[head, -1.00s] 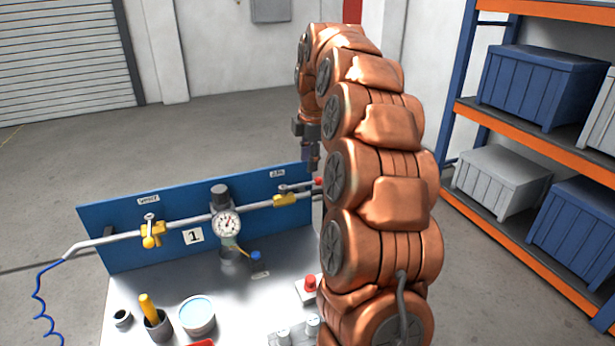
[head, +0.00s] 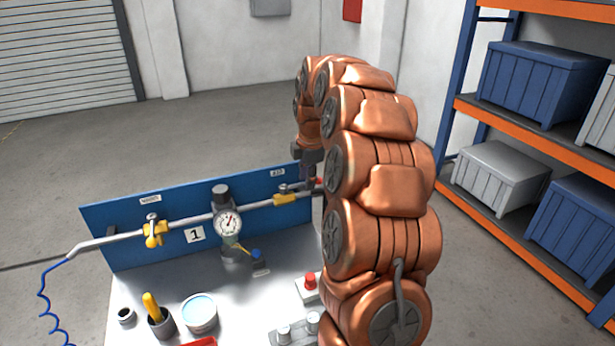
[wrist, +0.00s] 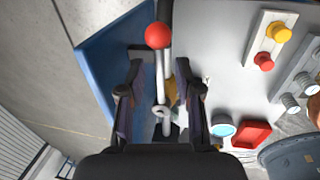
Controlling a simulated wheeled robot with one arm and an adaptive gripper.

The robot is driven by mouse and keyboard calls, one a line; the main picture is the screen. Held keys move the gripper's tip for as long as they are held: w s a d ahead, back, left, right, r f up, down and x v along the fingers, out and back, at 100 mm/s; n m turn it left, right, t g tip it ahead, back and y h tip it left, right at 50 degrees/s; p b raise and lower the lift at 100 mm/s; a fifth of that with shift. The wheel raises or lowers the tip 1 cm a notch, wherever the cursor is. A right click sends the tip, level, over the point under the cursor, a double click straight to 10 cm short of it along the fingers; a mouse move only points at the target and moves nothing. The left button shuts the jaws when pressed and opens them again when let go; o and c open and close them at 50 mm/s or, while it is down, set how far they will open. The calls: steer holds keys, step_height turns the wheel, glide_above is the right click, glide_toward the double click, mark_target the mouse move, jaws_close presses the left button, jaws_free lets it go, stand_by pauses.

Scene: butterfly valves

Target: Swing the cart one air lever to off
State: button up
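The air lever (wrist: 161,75) is a thin metal bar with a red ball knob (wrist: 157,35), on the right valve of the pipe. In the head view its yellow valve body (head: 285,199) sits below the right label, and the lever lies roughly along the pipe. The red knob is partly hidden by my arm there. My gripper (wrist: 160,72) is open in the wrist view, one finger on each side of the lever, with gaps showing. The knob lies beyond the fingertips. In the head view my gripper is just above the lever, mostly hidden behind my arm.
The blue panel (head: 110,225) carries the pipe, a gauge (head: 228,223), a number 1 plate (head: 195,235) and a left yellow valve (head: 155,234). Cups, a red-button box (head: 309,289) and a red tray (wrist: 253,134) stand on the bench. Shelving (head: 455,185) is at right.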

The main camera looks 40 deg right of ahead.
jaws_close()
